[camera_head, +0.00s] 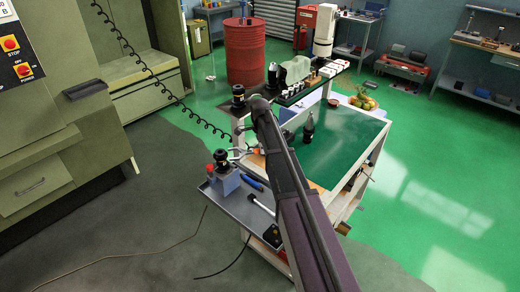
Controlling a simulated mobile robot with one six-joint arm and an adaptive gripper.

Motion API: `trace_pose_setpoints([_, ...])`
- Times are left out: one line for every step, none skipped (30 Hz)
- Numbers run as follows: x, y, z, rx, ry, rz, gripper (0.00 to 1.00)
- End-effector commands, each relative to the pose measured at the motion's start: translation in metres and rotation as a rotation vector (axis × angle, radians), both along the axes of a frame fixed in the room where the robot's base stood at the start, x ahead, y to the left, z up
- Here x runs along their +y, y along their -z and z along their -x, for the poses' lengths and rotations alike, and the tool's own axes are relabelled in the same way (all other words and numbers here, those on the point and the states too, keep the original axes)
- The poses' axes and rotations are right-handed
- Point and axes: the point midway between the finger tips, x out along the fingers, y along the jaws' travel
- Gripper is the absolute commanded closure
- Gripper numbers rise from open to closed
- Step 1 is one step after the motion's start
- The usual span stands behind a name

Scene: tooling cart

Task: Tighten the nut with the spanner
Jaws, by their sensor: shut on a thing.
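My arm crosses the middle of the camera_head view from the bottom edge up to the cart's far left corner. I cannot make out my gripper; the dark arm seems to cover it. A black tool holder with a round top, perhaps bearing the nut (221,158), stands upright in a blue-grey block (226,181) on the cart's lower left tray. A small shiny metal piece, possibly the spanner (239,153), lies close to its right, beside my arm. Whether they touch is too small to tell.
The grey tray (230,207) also holds a red-capped bottle (210,171), a blue-handled tool (252,183) and a white-handled tool (261,204). The cart's green top (345,150) is mostly clear, with a dark bottle (308,128) on it. A coiled cable (165,93) hangs at left.

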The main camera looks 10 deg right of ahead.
Motion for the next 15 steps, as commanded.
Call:
trace_pose_setpoints([-0.0009,-0.0003,0.0003,0.000,0.001,0.000,1.00])
trace_pose_setpoints([-0.0015,-0.0003,0.0004,0.000,0.002,0.000,1.00])
trace_pose_setpoints([-0.0024,-0.0003,0.0006,0.000,0.003,0.000,1.00])
trace_pose_setpoints([-0.0030,-0.0003,0.0006,0.000,0.004,0.000,1.00])
trace_pose_setpoints([-0.0037,-0.0004,0.0006,0.000,0.004,0.000,1.00])
trace_pose_setpoints([-0.0044,-0.0004,0.0006,0.000,0.005,0.000,1.00])
trace_pose_setpoints([-0.0049,-0.0004,0.0006,0.000,0.006,0.000,1.00])
trace_pose_setpoints([-0.0053,-0.0004,0.0007,0.000,0.006,0.000,1.00])
trace_pose_setpoints([-0.0056,-0.0004,0.0007,0.000,0.007,0.000,1.00])
trace_pose_setpoints([-0.0058,-0.0004,0.0008,0.000,0.007,0.000,1.00])
trace_pose_setpoints([-0.0059,-0.0004,0.0007,0.000,0.007,0.000,1.00])
trace_pose_setpoints([-0.0058,-0.0004,0.0008,0.000,0.008,0.000,1.00])
trace_pose_setpoints([-0.0057,-0.0004,0.0007,0.000,0.008,0.000,1.00])
trace_pose_setpoints([-0.0055,-0.0004,0.0007,0.000,0.008,0.000,1.00])
trace_pose_setpoints([-0.0052,-0.0004,0.0007,0.000,0.008,0.000,1.00])
